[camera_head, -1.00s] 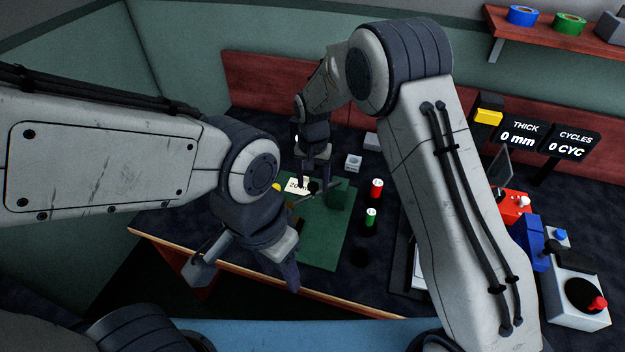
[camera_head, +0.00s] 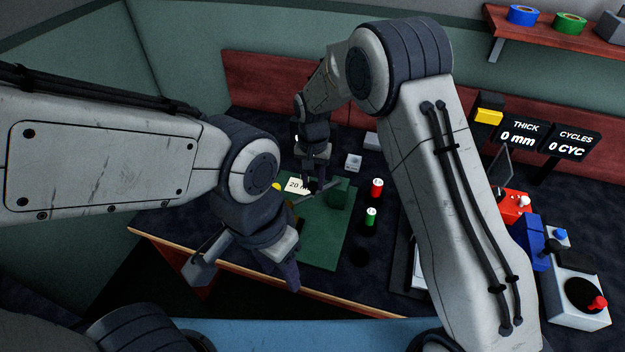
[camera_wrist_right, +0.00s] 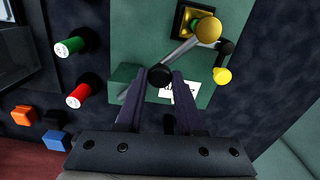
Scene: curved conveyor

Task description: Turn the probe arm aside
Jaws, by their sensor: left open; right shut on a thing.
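The probe arm (camera_wrist_right: 180,53) is a thin grey bar with a black knob (camera_wrist_right: 160,75), lying over the green mat (camera_wrist_right: 252,15) in the right wrist view. It runs from near a brass cap (camera_wrist_right: 208,30) down to the left. My right gripper (camera_head: 313,186) is shut on the black knob, with its fingers on either side of it. In the head view the bar (camera_head: 325,189) shows beside these fingertips, and the knob is hard to make out. My left gripper (camera_head: 243,273) is open and empty, in front of the table's near edge.
Red (camera_head: 376,187) and green (camera_head: 371,217) capped cylinders stand right of the mat. Displays (camera_head: 519,132) read 0 mm and 0 CYC. The mat's front part is clear.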

